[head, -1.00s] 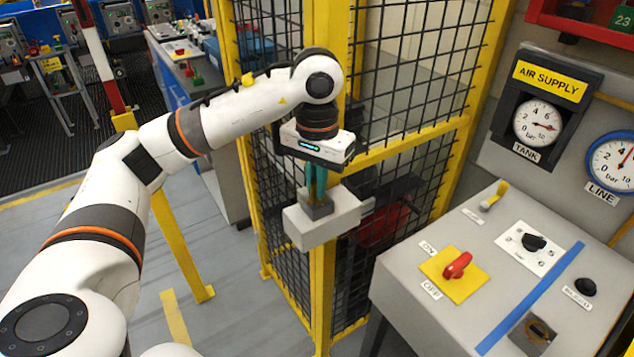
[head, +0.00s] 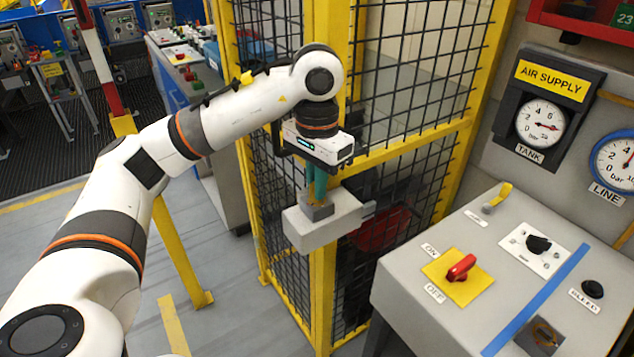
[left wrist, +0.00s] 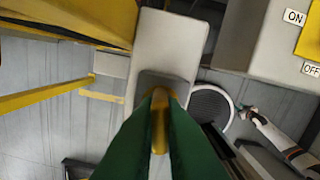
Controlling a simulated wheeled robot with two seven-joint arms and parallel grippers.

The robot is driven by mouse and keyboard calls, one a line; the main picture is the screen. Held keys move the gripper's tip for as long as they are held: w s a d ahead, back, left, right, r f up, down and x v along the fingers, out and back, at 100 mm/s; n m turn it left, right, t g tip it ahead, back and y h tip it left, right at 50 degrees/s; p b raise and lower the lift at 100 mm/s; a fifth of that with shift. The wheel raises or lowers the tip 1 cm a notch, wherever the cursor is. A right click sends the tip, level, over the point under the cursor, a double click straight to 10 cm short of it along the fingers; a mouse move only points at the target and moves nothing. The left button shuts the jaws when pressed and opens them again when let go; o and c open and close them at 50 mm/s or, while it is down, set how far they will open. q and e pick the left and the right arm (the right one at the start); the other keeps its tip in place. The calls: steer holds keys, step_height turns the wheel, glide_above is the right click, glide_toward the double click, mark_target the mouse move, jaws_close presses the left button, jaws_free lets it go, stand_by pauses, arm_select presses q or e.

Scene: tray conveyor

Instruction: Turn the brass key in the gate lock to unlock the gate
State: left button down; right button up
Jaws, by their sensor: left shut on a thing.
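The gate lock (head: 322,218) is a light grey box on the yellow gate post. My left gripper (head: 317,196) points down at the top of the lock, its green fingers at a darker grey block there. In the left wrist view the lock (left wrist: 168,45) lies beneath the fingers. The brass key (left wrist: 158,120) shows between the green fingertips (left wrist: 158,100), and the left gripper is shut on it. In the head view the fingers hide the key. How far the key is turned cannot be told.
The yellow-framed mesh gate (head: 420,90) stands behind the lock. A grey control desk (head: 400,280) with a red switch (head: 461,267) stands to the right, below the air supply gauges (head: 540,122). A yellow rail post (head: 180,250) stands to the left. Open floor lies between.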

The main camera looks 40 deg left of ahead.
arm_select(q)
steer(key=m, duration=0.2)
steer(key=shift+m, duration=0.3)
steer(key=c, duration=1.5)
jaws_free()
steer(key=shift+o, duration=0.2)
step_height(320, 180, up, 12)
steer(key=p, duration=0.3)
